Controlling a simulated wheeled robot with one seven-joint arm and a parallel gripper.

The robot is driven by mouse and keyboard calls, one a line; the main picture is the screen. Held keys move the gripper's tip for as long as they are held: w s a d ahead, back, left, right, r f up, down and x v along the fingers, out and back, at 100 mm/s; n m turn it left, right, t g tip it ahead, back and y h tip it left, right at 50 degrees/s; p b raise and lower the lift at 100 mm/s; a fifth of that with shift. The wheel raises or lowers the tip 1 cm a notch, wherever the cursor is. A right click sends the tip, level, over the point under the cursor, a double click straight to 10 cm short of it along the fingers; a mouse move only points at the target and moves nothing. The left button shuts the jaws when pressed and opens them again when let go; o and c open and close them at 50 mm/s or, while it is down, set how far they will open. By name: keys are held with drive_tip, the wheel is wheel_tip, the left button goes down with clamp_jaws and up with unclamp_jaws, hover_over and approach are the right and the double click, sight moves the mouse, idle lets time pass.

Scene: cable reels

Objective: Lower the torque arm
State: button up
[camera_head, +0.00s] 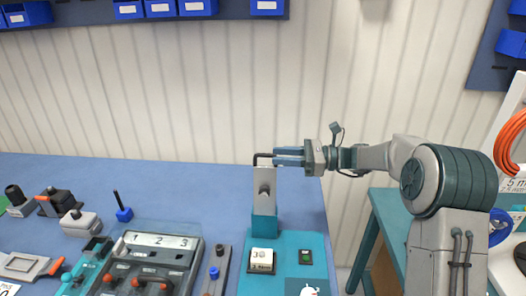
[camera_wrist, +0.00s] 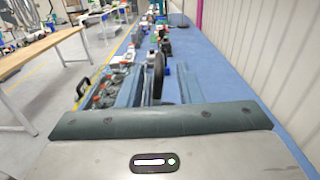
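A grey upright post (camera_head: 265,190) with a round knob on its face stands on a teal base at the right part of the bench. A black bent bar (camera_head: 262,156), which looks like the torque arm, sits at the top of the post. My gripper (camera_head: 276,157) reaches in from the right at the height of this bar, with its teal fingers pointing left. In the wrist view the black part (camera_wrist: 159,74) stands between the two spread fingers (camera_wrist: 158,88), with gaps showing beside it. Whether a finger touches it is hard to tell.
A grey panel numbered 1 to 3 (camera_head: 155,241) lies to the left. The ribbed wall (camera_head: 200,90) is behind.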

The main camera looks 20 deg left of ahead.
sight(263, 155)
drive_tip(key=p+x, duration=0.1)
drive_tip(key=x, duration=0.4)
drive_tip(key=shift+s+a, duration=0.1)
drive_tip(key=shift+a, duration=0.2)
clamp_jaws()
